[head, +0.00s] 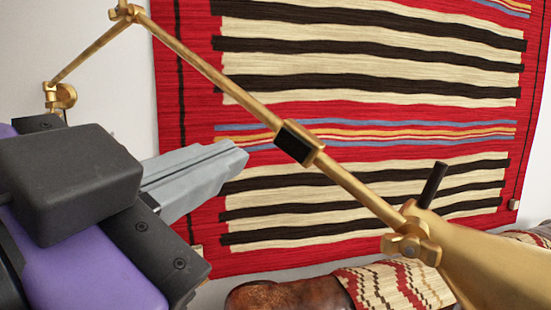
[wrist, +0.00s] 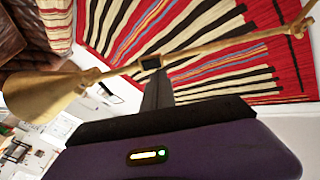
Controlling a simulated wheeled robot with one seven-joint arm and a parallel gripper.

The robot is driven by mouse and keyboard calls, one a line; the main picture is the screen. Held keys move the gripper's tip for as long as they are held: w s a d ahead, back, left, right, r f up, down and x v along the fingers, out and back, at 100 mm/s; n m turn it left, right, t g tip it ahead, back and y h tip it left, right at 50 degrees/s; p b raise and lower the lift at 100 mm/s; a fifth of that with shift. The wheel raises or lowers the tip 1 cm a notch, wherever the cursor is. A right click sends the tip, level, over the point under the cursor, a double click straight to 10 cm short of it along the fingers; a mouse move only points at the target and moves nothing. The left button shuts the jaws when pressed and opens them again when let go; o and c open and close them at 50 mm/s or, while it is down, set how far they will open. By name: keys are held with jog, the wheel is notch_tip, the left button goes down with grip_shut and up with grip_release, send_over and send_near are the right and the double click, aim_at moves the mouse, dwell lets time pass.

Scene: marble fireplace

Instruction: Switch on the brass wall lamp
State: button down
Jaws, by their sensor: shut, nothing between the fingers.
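The brass wall lamp (head: 235,92) reaches diagonally across the head view from its wall mount at the left to its shade (head: 495,268) at the lower right. A black block (head: 296,142), which looks like the switch, sits on the lamp's long arm. My gripper (head: 243,153) is shut and empty, its tips pointing at the block from the left with a small gap in the picture. In the wrist view the black block (wrist: 150,63) shows just beyond my fingertips (wrist: 155,74); contact cannot be told. The shade (wrist: 42,97) is at the left there. No glow shows.
A red, cream and black striped rug (head: 370,60) hangs on the white wall behind the lamp. A brown leather seat (head: 275,297) with a patterned throw (head: 395,287) stands below. A small black rod (head: 433,184) sticks up at the shade joint.

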aim_at(276, 136)
jog(key=p+x, duration=0.2)
jog(key=x, duration=0.6)
jog(key=shift+w, duration=0.2)
jog(key=shift+r, duration=0.1)
jog(key=shift+w+h, duration=0.15)
jog(key=shift+h, duration=0.15)
jog(key=shift+d, duration=0.1)
